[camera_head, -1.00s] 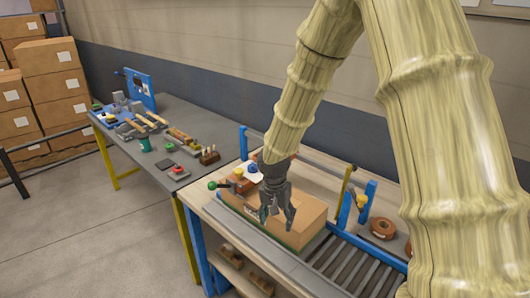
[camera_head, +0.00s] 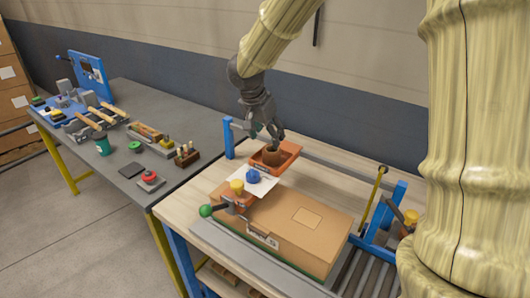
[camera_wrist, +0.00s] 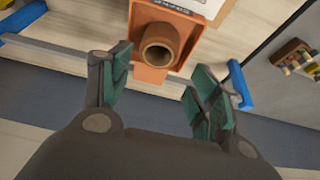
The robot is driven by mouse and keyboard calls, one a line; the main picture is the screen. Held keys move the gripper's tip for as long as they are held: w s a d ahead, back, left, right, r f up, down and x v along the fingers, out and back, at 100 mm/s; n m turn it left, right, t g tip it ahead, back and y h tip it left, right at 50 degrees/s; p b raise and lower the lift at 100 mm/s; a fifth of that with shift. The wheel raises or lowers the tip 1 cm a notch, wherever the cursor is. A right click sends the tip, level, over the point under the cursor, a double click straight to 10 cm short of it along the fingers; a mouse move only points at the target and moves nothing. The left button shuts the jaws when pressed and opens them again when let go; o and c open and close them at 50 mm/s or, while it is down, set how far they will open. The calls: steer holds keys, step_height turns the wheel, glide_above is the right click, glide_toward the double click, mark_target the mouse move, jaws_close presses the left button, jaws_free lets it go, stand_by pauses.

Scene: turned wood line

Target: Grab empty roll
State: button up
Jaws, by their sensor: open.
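The empty roll (camera_wrist: 160,45) is a short brown hollow tube standing in an orange tray (camera_wrist: 191,27). In the head view the roll (camera_head: 271,155) stands in the orange tray (camera_head: 291,160) at the back of the packing bench. My gripper (camera_head: 268,136) is just above and behind the roll, pointing down. In the wrist view my gripper (camera_wrist: 158,90) is open, its green-padded fingers apart, with the roll's open end ahead of the gap and nothing held. The roll's lower part is hidden by the tray wall.
A cardboard box (camera_head: 290,235) lies in front, with an orange tape dispenser (camera_head: 235,199) on its left end. A white sheet (camera_head: 246,184) with a blue item (camera_head: 253,176) lies before the tray. Blue posts (camera_head: 228,138) stand nearby. A grey table (camera_head: 180,120) with tools is at left.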

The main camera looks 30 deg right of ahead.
mark_target(272, 147)
steer(key=shift+s+d+f+p, duration=0.35)
steer(key=shift+s+d+f, duration=0.2)
steer(key=shift+s+f, duration=0.3)
steer(key=w+f, duration=0.2)
steer(key=w, duration=0.1)
steer(key=shift+f, duration=0.2)
steer(key=shift+s+d+f+p, duration=0.25)
steer(key=shift+s+f+p, duration=0.05)
steer(key=shift+s+p, duration=0.45)
steer(key=shift+s+d+f, duration=0.1)
steer(key=shift+s+f, duration=0.05)
steer(key=shift+f, duration=0.15)
steer(key=f, duration=0.1)
steer(key=w+f, duration=0.1)
steer(key=f+p, duration=0.1)
steer(key=shift+w+d, duration=0.25)
steer(key=shift+d, duration=0.1)
steer(key=shift+s+d, duration=0.1)
steer(key=shift+s, duration=0.15)
steer(key=shift+w, duration=0.1)
steer(key=shift+c, duration=0.9)
